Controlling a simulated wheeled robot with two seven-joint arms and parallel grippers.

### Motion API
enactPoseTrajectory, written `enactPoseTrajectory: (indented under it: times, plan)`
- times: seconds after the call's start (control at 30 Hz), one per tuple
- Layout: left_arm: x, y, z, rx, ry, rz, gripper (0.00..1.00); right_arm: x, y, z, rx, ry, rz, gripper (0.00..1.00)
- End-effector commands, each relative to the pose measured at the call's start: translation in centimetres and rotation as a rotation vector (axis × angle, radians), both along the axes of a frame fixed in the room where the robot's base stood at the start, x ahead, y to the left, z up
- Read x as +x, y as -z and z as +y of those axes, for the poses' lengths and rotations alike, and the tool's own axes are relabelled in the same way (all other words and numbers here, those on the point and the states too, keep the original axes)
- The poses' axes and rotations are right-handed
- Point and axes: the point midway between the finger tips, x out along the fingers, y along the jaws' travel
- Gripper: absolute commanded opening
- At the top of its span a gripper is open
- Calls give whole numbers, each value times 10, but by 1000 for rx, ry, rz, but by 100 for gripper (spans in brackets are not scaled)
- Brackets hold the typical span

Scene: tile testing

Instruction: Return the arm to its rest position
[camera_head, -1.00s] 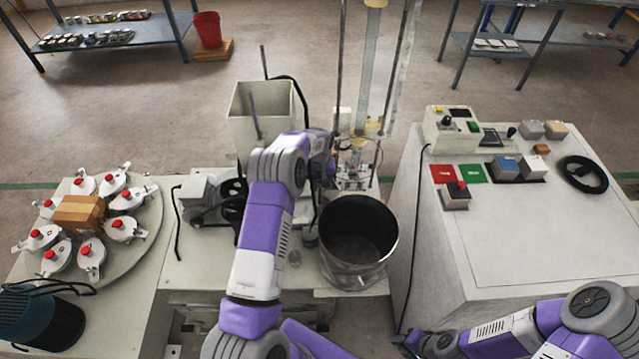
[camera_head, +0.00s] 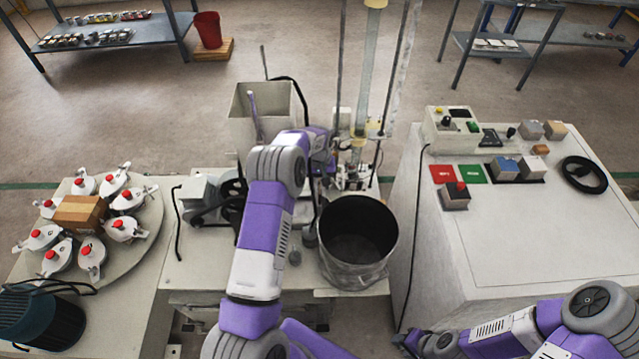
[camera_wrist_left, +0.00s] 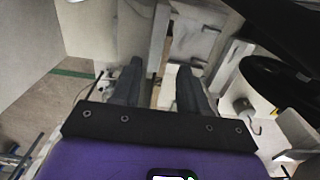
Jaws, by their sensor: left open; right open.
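My left arm (camera_head: 265,230) reaches forward from the bottom of the head view, over the middle bench to the test machine. Its wrist end is by the machine's column, and the fingers are not clear there. In the left wrist view, my left gripper (camera_wrist_left: 155,88) has two dark fingers spread apart with a gap between them. Pale machine parts show beyond the gap, and nothing is clearly held. My right arm (camera_head: 500,327) is folded low at the bottom right of the head view. Its fingers do not show.
A dark open bucket (camera_head: 357,240) stands right of the left arm. The test machine (camera_head: 358,150) rises behind it. A turntable (camera_head: 130,255) with red-knobbed clamps and a brown block (camera_head: 80,213) is left. The control cabinet (camera_head: 520,235) is right. A white hopper (camera_head: 262,115) stands behind the arm.

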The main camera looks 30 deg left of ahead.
Motion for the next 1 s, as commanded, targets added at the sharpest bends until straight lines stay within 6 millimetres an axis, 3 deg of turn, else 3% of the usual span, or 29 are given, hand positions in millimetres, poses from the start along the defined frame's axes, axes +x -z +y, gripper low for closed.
enactPoseTrajectory:
  times: [0.33, 0.7, 1.0]
  plan:
    - [1, -59, 0, 1, 0, -3, 44, 0, -21, 0, 0, 0, 0, 43]
    - [0, -71, 0, 0, 0, -1, 44, 0, -27, 0, 0, 0, 0, 43]
    - [0, -123, 0, 0, 0, -2, 44, 0, -78, 0, 0, 0, 0, 43]
